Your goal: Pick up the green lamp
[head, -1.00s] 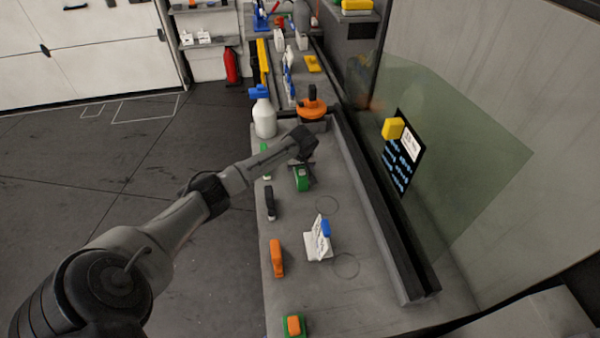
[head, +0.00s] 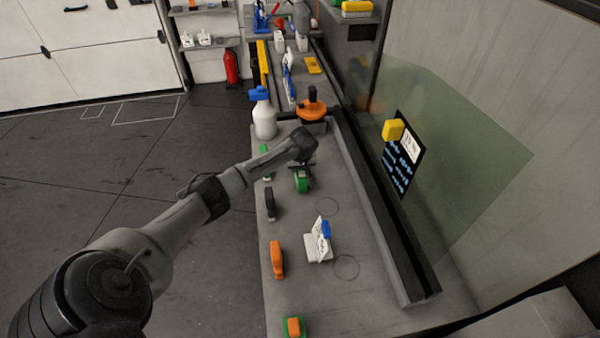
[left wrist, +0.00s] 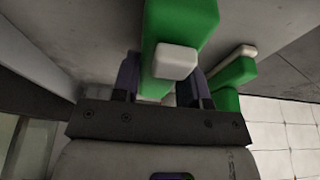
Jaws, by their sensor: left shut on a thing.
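The green lamp (head: 302,181) is on or just above the grey bench, under my left gripper (head: 303,166) in the head view. In the left wrist view the green lamp (left wrist: 180,25) fills the top middle, with a pale block on its face. My left gripper (left wrist: 165,85) has a finger on each side of it and is shut on it. Whether the lamp touches the bench is hard to tell. My right gripper is not in view.
A smaller green tool (head: 265,160) lies left of the lamp. A white spray bottle (head: 264,118) and an orange suction cup (head: 313,108) stand behind. A dark tool (head: 270,204), an orange tool (head: 277,259) and a white card stand (head: 318,246) are nearer. Tinted glass (head: 450,160) stands right.

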